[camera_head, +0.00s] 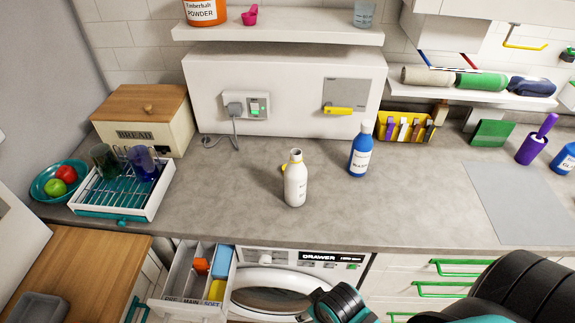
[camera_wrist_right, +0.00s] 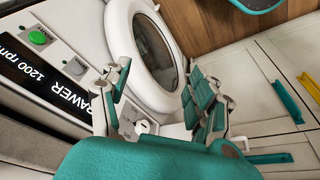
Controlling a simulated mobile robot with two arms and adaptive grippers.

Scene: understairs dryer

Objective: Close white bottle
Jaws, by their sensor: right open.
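The white bottle (camera_head: 295,185) stands upright on the grey countertop. Its neck shows a dark top that looks open, and no cap is clearly visible on it. A small yellow part (camera_head: 284,168) shows beside its left shoulder; I cannot tell whether it is a cap or belongs to the bottle. My right gripper (camera_wrist_right: 158,72) is open and empty in the right wrist view, its fingers in front of the washing machine. In the head view my right arm comes in at the lower right, below the counter edge and apart from the bottle. My left gripper is not in view.
A blue bottle (camera_head: 360,152) stands right of the white one. The detergent drawer (camera_head: 165,290) is pulled out beside the machine door (camera_wrist_right: 150,55). A dish rack (camera_head: 120,200) and bread box (camera_head: 178,140) stand left. The counter around the white bottle is clear.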

